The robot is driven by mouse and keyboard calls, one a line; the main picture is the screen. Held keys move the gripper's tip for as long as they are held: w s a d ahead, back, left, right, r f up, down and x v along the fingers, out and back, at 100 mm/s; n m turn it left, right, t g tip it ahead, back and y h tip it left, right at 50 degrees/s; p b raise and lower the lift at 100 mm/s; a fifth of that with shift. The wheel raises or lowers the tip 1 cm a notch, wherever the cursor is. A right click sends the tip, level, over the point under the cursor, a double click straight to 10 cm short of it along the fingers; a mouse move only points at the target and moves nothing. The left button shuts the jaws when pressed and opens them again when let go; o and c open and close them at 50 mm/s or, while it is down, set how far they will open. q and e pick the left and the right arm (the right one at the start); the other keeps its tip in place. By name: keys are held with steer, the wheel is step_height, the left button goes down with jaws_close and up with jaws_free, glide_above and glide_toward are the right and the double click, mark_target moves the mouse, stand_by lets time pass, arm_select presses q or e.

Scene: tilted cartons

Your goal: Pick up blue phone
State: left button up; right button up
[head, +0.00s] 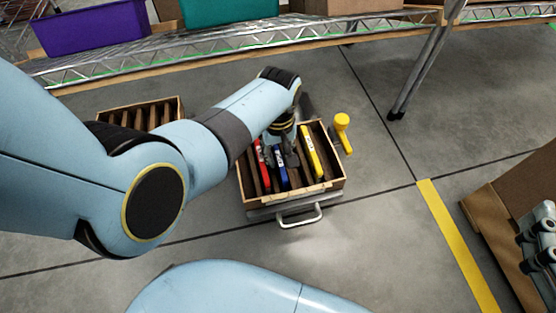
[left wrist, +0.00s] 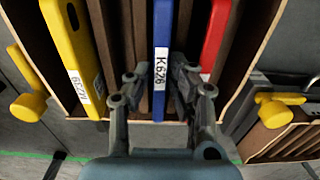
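The blue phone (head: 281,176) stands on edge in a slot of a wooden carton (head: 296,198), between a red phone (head: 261,166) and a yellow phone (head: 311,152). In the left wrist view the blue phone (left wrist: 162,40) carries a white label reading K626. My left gripper (head: 288,155) is at the carton, over the blue phone. In the left wrist view its open fingers (left wrist: 157,85) straddle the blue phone's near end, with a gap on the left side; contact on the right is unclear. My right gripper is not in view.
The carton sits on a grey base with a handle (head: 299,216). A yellow knob (head: 342,122) stands beside it. Another slotted carton (head: 142,112) is behind my left arm. A wire shelf (head: 250,42) holds bins at the back. Floor in front is clear.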

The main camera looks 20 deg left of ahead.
arm_select(q)
jaws_close()
steer(key=shift+r, duration=0.1)
